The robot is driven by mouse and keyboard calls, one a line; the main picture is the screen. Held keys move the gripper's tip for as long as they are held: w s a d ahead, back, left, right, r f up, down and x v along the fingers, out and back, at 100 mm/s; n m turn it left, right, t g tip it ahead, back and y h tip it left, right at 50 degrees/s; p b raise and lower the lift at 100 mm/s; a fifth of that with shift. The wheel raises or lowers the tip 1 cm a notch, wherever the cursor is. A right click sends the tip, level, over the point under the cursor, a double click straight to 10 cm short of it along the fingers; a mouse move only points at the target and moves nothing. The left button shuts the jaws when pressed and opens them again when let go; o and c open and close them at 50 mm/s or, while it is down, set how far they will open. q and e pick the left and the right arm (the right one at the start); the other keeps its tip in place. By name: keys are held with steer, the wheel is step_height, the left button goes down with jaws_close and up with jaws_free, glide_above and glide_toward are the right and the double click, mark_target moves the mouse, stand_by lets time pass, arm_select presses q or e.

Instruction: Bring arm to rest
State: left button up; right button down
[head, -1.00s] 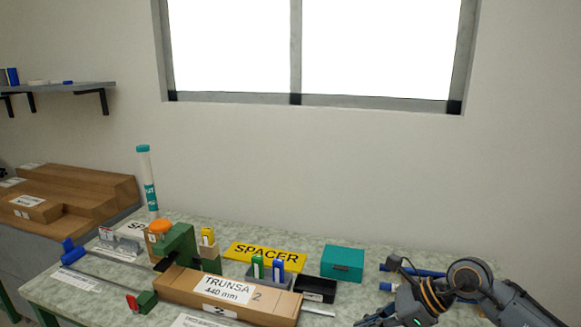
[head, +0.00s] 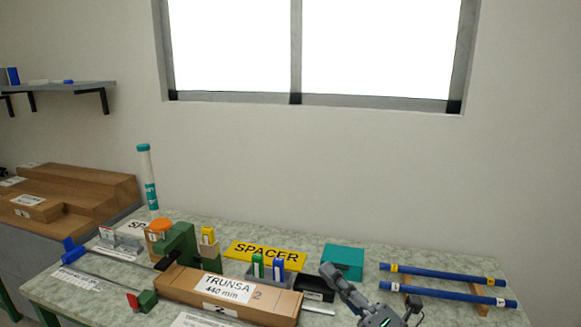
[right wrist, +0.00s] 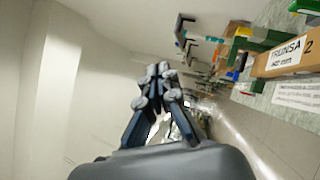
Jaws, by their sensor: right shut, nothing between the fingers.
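My right gripper (head: 330,270) rises from the bottom edge in the head view, in front of the bench's right half. Its fingers point up and to the left, and it overlaps the teal box in the picture. In the right wrist view its fingertips (right wrist: 158,71) are together with nothing between them. The wrist view shows mostly pale wall and floor beyond them, with the bench at the right. My left gripper is in neither current view.
The bench (head: 335,316) holds a cardboard TRUNSA box (head: 180,287), a yellow SPACER sign (head: 290,262), a teal box (head: 350,253) and a green fixture (head: 182,240). Two blue rods (head: 440,273) (head: 445,294) lie on wooden supports at the right. A teal-capped tube (head: 150,178) stands at the back left.

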steer(key=s+d+f+m+g+h, duration=0.1)
steer(key=s+d+f+m+h, duration=0.1)
steer(key=d+f+m+h, duration=0.7)
steer(key=s+d+f+m+h, duration=0.2)
steer(key=d+f+m+h, duration=0.35)
steer(key=m, duration=0.65)
steer(key=s+a+f+m+g, duration=0.1)
steer(key=s+f+m+g, duration=0.3)
steer(key=s+f+g, duration=0.5)
steer(key=s+f+m+g, duration=0.35)
steer(key=s+f, duration=0.35)
steer(key=s, duration=0.6)
step_height(320, 180, down, 30)
steer(key=s+r+b, duration=0.1)
steer(key=s+b, duration=0.1)
steer(key=s, duration=0.1)
steer(key=s+d+f+g+b, duration=0.1)
steer(key=s+d+f+g, duration=0.1)
steer(key=s+f, duration=1.4)
steer(key=shift+d+f+b, duration=0.25)
steer(key=shift+f+b, duration=0.1)
steer(key=shift+f, duration=0.4)
